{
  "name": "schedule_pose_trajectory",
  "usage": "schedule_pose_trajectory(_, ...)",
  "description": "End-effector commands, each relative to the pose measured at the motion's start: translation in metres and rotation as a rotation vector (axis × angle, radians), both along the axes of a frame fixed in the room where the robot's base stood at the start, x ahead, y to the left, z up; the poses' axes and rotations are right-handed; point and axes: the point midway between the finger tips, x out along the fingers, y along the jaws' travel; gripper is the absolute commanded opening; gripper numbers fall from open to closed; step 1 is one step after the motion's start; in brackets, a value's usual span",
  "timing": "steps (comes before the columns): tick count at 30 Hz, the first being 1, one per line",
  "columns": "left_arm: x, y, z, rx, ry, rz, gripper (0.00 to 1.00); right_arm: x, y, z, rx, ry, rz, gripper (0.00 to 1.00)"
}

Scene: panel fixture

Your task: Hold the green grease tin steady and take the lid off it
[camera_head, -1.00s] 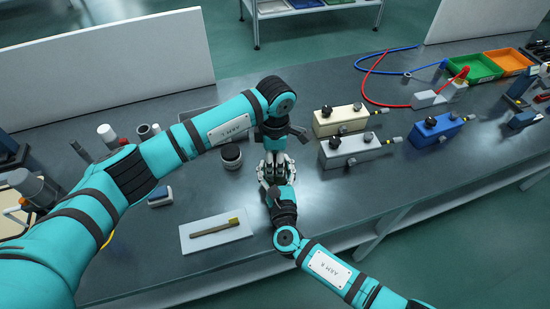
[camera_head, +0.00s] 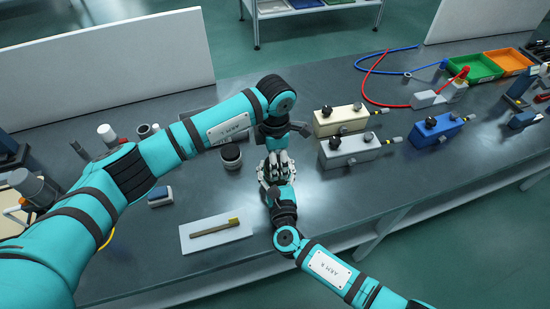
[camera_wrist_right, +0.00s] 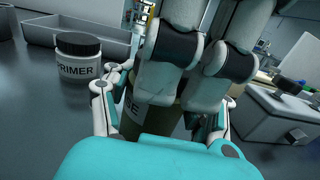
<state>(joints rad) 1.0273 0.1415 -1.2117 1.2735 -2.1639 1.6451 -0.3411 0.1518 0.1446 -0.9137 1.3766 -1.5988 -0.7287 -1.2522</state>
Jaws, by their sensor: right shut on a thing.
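The green grease tin (camera_wrist_right: 152,120) shows in the right wrist view as a dark olive body with part of a pale label. My right gripper (camera_head: 275,173) is shut on the tin, with its fingers on either side of it in the wrist view. My left gripper (camera_head: 277,154) comes down from above, and its two grey fingers with dark pads (camera_wrist_right: 198,55) are at the tin's top. These fingers hide the lid, and I cannot tell whether they grip it. In the head view both grippers hide the tin.
A black-capped PRIMER jar (camera_head: 230,157) stands just left of the grippers; it also shows in the wrist view (camera_wrist_right: 78,62). A grey tray (camera_wrist_right: 85,35) lies behind it. A white mat (camera_head: 191,243) with a brush lies in front. Beige (camera_head: 340,120), grey (camera_head: 352,150) and blue (camera_head: 440,130) blocks stand right.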

Motion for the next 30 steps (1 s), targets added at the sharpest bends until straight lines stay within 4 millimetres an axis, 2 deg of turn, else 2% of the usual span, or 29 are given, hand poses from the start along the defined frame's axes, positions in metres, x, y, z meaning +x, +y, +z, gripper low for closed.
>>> schedule_pose_trajectory(7,0.001,0.0,0.031,-0.001,-0.004,-0.001,0.72,0.0,0.0,0.0,0.001,-0.001,0.0,0.0)
schedule_pose_trajectory(11,0.001,0.0,0.042,0.0,-0.002,-0.002,0.7,0.0,0.0,0.0,0.001,-0.001,0.0,0.0)
schedule_pose_trajectory(19,0.001,0.0,0.074,0.0,-0.003,-0.26,0.7,0.0,0.0,0.0,0.001,-0.001,0.0,0.0)
schedule_pose_trajectory(23,0.0,0.0,0.071,0.0,0.003,-0.301,0.7,0.0,0.0,0.0,0.001,-0.001,0.0,0.0)
schedule_pose_trajectory(30,-0.001,0.0,0.035,0.0,0.005,-0.298,0.7,0.0,0.0,0.0,0.0,-0.001,0.0,0.0)
